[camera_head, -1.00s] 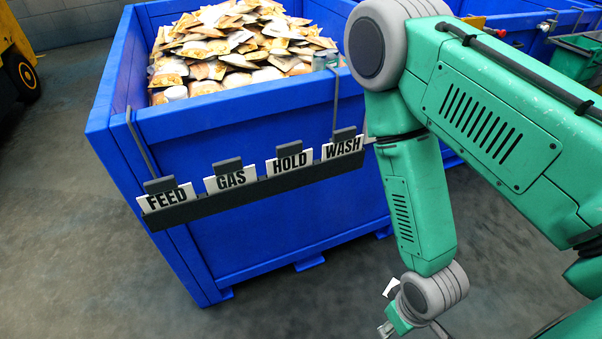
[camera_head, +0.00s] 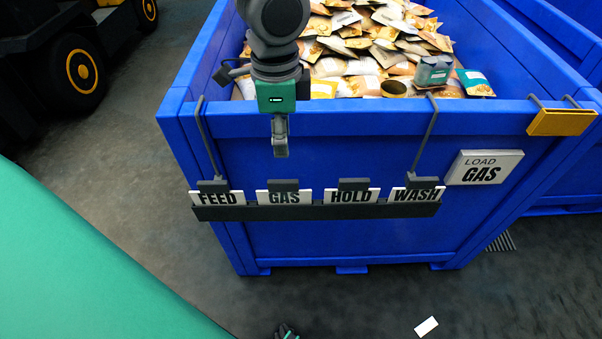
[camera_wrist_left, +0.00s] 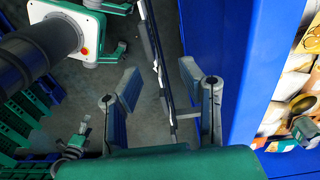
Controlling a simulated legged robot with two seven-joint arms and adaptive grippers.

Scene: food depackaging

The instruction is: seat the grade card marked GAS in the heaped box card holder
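The GAS card (camera_head: 284,197) is white with black letters and a dark grip tab. It stands second from left in the dark hanging rack (camera_head: 318,212). My left gripper (camera_head: 280,150) points down in front of the box rim, above the GAS card and apart from it. In the left wrist view its two fingers (camera_wrist_left: 158,90) are spread with the rack's edge showing between them, and it holds nothing. A yellow-orange holder (camera_head: 562,122) hangs by two hooks at the rim's right end; no card shows in it. My right gripper cannot be made out clearly.
The blue box (camera_head: 340,250) is heaped with food packets (camera_head: 360,60). A LOAD GAS sign (camera_head: 484,168) is on its front. FEED (camera_head: 217,198), HOLD (camera_head: 350,196) and WASH (camera_head: 415,195) cards stand beside GAS. A white card-like piece (camera_head: 427,327) lies on the floor.

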